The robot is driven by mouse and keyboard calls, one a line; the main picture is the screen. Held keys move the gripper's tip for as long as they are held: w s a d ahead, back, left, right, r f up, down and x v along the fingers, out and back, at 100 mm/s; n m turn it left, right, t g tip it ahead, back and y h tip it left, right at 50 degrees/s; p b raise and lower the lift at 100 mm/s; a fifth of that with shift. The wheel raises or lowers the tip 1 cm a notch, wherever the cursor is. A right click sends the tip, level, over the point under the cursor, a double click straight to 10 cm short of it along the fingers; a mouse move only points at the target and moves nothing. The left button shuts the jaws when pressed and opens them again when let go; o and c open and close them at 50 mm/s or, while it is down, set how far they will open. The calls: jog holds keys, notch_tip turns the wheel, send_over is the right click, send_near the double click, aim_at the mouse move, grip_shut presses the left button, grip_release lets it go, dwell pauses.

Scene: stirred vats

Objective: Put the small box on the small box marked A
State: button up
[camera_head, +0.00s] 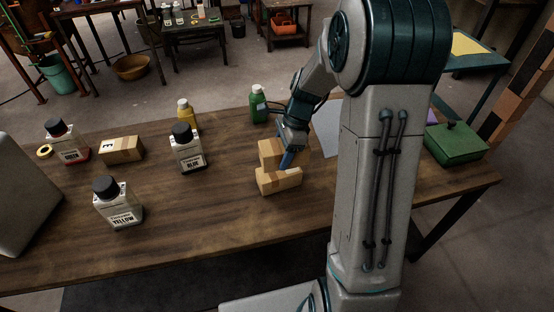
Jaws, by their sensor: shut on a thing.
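A small cardboard box (270,151) is at my gripper (287,158), which is shut on it in the head view. A second small cardboard box (278,181) is just in front and below it in the picture. The two overlap in view, so I cannot tell whether they touch or one rests on the other. No letter is readable on either. A third cardboard box (121,150) with a dark mark lies at the table's left; its letter is unclear. My wrist hides part of the held box.
On the wooden table (225,210) stand white bottles labelled yellow (118,205), blue (187,152) and red (68,143), a yellow bottle (187,113) and a green bottle (258,104). A green lidded box (455,144) is at right. The front middle is clear.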

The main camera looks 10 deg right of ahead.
jog(key=shift+w+a+f, duration=0.45)
jog(key=shift+w+a, duration=0.05)
jog(key=shift+w, duration=0.1)
jog(key=shift+f, duration=2)
jog(key=shift+f, duration=0.1)
jog(key=shift+f, duration=0.15)
jog(key=o, duration=1.3)
